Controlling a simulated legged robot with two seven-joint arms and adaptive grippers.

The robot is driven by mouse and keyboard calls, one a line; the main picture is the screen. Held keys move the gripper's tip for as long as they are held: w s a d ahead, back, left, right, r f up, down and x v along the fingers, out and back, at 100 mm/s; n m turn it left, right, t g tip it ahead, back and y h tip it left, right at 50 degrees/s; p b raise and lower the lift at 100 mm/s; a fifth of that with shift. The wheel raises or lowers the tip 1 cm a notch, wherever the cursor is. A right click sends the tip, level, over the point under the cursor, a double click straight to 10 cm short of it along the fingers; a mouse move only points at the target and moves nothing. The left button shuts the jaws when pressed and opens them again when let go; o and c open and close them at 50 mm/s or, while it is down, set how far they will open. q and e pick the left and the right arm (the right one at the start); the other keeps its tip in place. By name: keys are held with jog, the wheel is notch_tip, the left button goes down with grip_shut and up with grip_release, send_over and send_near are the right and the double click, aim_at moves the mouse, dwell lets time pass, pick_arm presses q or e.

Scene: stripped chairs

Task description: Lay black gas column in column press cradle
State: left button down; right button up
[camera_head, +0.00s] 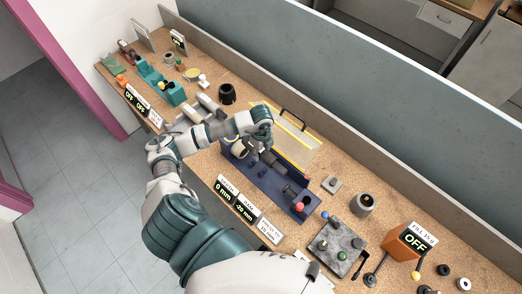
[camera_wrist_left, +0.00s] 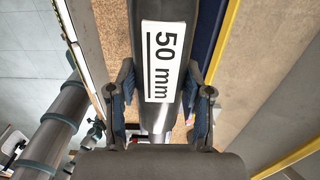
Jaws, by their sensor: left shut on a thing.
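The black gas column (camera_wrist_left: 182,14) runs lengthwise through the left wrist view, with a white "50 mm" label and a bright metal part at its lower end. My left gripper (camera_wrist_left: 161,84) has a finger on each side of it and is shut on it. In the head view my left gripper (camera_head: 256,150) is over the dark blue column press cradle (camera_head: 252,177), and part of the dark column (camera_head: 275,163) shows beside it. The wrist hides part of the column, so I cannot tell whether it touches the cradle. My right gripper is not in view.
A yellow-edged clear guard (camera_head: 294,138) stands open behind the press. A red knob (camera_head: 299,207) is at its right end. Sign displays (camera_head: 244,210) line the front. A grey fixture plate (camera_head: 337,247) and an orange box (camera_head: 407,243) stand at right. A black cup (camera_head: 227,94) is behind.

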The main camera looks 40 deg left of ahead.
pick_arm(q)
jog(key=shift+s+f+b, duration=0.1)
jog(key=shift+f+b, duration=0.45)
jog(key=shift+f, duration=0.3)
notch_tip(320, 180, down, 4)
jog(key=shift+a+r+b, duration=0.15)
jog(key=shift+r+b, duration=0.05)
jog(key=shift+b, duration=1)
jog(key=shift+f+b, duration=1.85)
jog(key=shift+f, duration=0.85)
jog(key=shift+f, duration=0.4)
jog(key=shift+c, duration=2)
grip_release()
notch_tip(320, 180, up, 12)
jog(key=shift+f, duration=0.1)
